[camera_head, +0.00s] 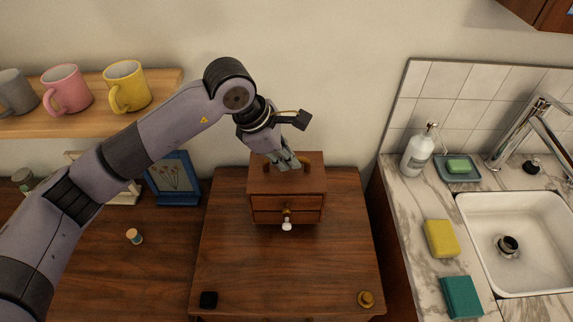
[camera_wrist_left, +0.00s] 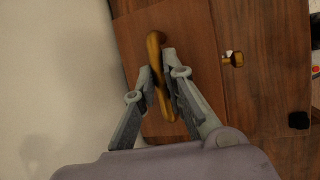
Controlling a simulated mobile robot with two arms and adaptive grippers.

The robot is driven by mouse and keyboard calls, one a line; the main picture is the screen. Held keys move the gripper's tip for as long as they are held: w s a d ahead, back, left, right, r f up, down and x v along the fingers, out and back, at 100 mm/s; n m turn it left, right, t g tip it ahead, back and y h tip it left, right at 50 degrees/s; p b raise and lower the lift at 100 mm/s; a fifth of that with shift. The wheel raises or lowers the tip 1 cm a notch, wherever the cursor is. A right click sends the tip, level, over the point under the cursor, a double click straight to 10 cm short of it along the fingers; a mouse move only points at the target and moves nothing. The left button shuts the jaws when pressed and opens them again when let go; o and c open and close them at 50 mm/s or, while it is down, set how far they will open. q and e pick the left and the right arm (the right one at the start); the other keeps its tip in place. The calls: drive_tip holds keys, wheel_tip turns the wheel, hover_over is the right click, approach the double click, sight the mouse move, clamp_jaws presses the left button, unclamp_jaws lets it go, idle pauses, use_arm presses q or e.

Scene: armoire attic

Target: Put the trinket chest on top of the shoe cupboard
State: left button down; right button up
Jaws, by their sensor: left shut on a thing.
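In the left wrist view the fingers of my left gripper (camera_wrist_left: 160,75) are shut around the brass handle (camera_wrist_left: 157,45) on top of the chest (camera_wrist_left: 195,60). My right gripper is not in view.
A black item (camera_head: 208,299) and a brass knob-like item (camera_head: 366,299) sit at the cupboard's front corners. A blue picture frame (camera_head: 175,180) stands left. A marble counter with a sink (camera_head: 520,245) is right. A shelf (camera_head: 155,117) with mugs is upper left. The cupboard's front middle is clear.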

use_arm(q)
wheel_tip(320, 180, down, 4)
drive_tip(key=shift+r+p, duration=0.2)
drive_tip(key=shift+p, duration=0.2)
drive_tip(key=shift+f, duration=0.1)
drive_tip(key=c, duration=2.1)
unclamp_jaws()
drive_tip(key=shift+f, duration=0.1)
drive_tip(key=o, duration=0.4)
drive_tip(key=shift+o, duration=0.2)
drive_tip(key=b+v, duration=0.2)
drive_tip(key=v, duration=1)
drive_tip(key=shift+d, duration=0.1)
